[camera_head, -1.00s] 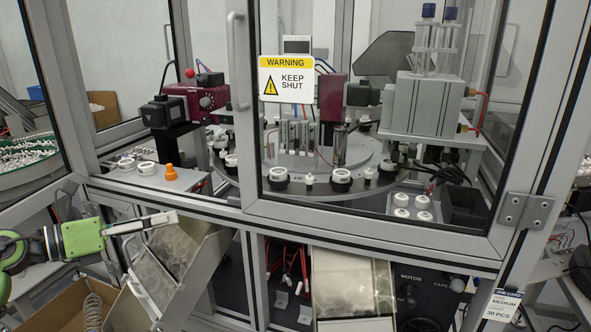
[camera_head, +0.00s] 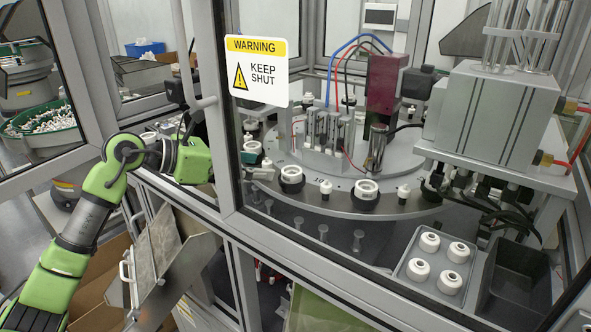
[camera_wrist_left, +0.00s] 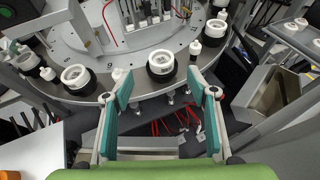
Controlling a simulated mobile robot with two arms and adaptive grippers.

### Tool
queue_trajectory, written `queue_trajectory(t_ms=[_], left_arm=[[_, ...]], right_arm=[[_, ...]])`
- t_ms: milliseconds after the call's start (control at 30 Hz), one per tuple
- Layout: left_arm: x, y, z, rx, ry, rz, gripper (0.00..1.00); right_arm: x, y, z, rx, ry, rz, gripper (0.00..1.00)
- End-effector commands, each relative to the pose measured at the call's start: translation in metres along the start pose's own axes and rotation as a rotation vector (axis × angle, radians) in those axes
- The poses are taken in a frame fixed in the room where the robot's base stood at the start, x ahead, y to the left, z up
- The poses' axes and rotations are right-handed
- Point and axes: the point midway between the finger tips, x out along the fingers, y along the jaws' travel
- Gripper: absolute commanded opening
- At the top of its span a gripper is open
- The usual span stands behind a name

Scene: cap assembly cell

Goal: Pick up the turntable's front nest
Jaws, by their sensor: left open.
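The turntable (camera_head: 420,211) is a grey disc with black nests around its rim, each holding a white ring. One nest (camera_head: 291,186) is just right of my left gripper (camera_head: 262,173) in the head view; another (camera_head: 364,202) is farther right. My left gripper reaches past the door's edge, and its fingertips show through the pane. In the left wrist view, the open left gripper (camera_wrist_left: 160,80) has teal pads, empty between them. A nest (camera_wrist_left: 161,76) is straight ahead, centred between the fingertips and apparently just beyond them. My right gripper is not in view.
The door pane with the warning sign (camera_head: 256,67) and its metal post (camera_head: 216,110) are close beside my left arm. Small white pieces (camera_head: 326,187) stand between nests. A tray of white caps (camera_head: 436,262) and a dark bin (camera_head: 516,283) are right.

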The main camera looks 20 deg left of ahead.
Motion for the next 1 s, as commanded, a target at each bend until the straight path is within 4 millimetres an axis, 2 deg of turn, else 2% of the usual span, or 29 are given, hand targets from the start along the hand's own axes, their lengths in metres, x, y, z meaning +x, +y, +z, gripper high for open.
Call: queue_trajectory(t_ms=[33,200,367,467,700,833,1000], left_arm=[[0.01,-0.002,0.005,-0.003,-0.001,-0.005,0.53],[0.034,-0.001,0.003,-0.001,-0.002,-0.002,0.53],[0.043,-0.001,0.002,-0.001,0.0,-0.001,0.53],[0.052,-0.002,0.004,-0.002,-0.001,-0.004,0.53],[0.083,-0.003,0.004,-0.003,-0.001,-0.003,0.53],[0.092,-0.002,0.002,0.0,-0.001,-0.001,0.53],[0.092,-0.002,0.001,0.001,0.0,0.0,0.53]], right_arm=[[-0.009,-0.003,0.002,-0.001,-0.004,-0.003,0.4],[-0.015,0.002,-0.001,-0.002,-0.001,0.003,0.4],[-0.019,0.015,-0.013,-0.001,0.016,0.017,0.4],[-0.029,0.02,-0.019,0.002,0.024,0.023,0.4],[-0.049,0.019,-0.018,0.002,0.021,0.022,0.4],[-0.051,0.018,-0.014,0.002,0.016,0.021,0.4],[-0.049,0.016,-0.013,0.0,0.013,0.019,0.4]])
